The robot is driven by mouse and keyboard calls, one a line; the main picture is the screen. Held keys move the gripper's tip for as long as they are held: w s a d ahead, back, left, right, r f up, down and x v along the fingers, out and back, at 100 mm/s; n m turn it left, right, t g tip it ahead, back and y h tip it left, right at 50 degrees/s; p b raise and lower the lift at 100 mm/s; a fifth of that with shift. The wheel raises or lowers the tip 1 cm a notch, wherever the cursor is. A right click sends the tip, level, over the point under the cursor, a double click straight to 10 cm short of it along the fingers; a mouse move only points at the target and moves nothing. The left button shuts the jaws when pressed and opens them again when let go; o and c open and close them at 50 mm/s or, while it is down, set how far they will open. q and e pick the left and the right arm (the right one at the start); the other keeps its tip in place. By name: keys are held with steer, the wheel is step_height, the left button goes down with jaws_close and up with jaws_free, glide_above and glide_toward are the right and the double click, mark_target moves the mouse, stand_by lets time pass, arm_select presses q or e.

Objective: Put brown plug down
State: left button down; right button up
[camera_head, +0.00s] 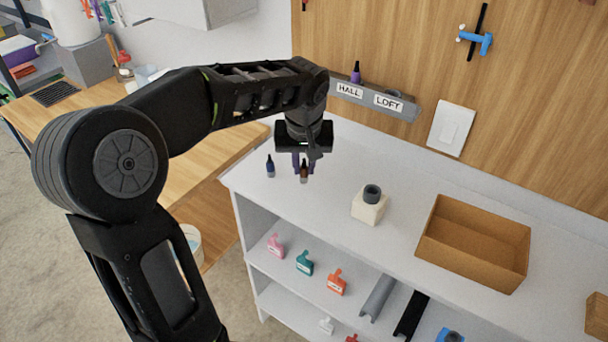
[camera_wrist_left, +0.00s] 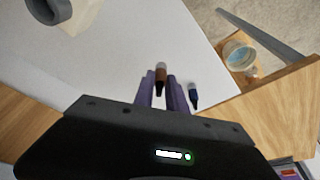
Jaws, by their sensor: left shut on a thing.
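My left gripper (camera_head: 303,166) points down over the left end of the white shelf unit's top and is shut on the brown plug (camera_head: 304,174). In the left wrist view the brown plug (camera_wrist_left: 160,76) sits between the two purple fingers (camera_wrist_left: 160,90). I cannot tell whether its tip touches the surface. A dark blue plug (camera_head: 270,167) stands upright just left of the gripper and shows beside the fingers in the left wrist view (camera_wrist_left: 194,95). A purple plug (camera_head: 356,74) stands in the grey wall rail labelled HALL and LOFT (camera_head: 373,98). My right gripper is not in view.
A white block with a dark grey ring (camera_head: 369,205) stands right of the gripper. An open brown box (camera_head: 475,243) lies further right. The white top (camera_head: 335,180) between plugs and block is clear.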

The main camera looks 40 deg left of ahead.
mark_target(304, 172)
arm_select(q)
steer(key=shift+f, duration=1.7)
steer(key=shift+f, duration=0.1)
steer(key=c, duration=1.4)
jaws_free()
steer(key=shift+o, duration=0.2)
steer(key=v, duration=1.2)
